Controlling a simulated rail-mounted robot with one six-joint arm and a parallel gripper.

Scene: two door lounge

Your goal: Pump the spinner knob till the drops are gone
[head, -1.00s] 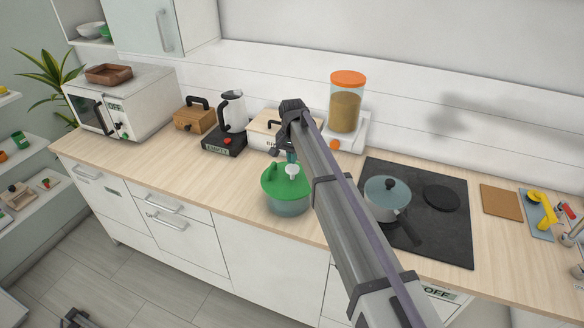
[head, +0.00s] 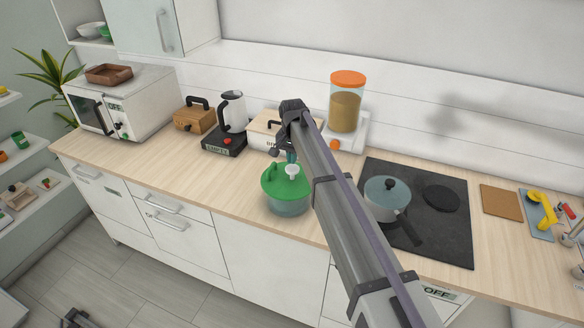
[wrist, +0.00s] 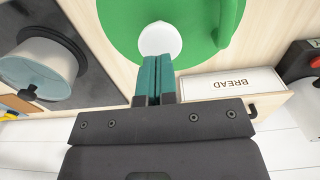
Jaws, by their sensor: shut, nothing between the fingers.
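The salad spinner (head: 287,205) stands on the counter, with a green lid (head: 275,184) and a pale see-through bowl. Its white knob (head: 292,170) sticks up from the lid, and it also shows in the wrist view (wrist: 160,40). My gripper (head: 291,157) is over the lid, just behind the knob. In the wrist view its teal fingers (wrist: 154,66) are shut together with their tips at the knob's edge. I cannot tell if they touch it. Any drops inside the bowl are too small to see.
A hob (head: 440,215) with a lidded pot (head: 387,197) is on the right. Behind stand a bread box (head: 262,128), a kettle (head: 233,112) and a grain dispenser (head: 345,105). The counter left of the spinner is clear.

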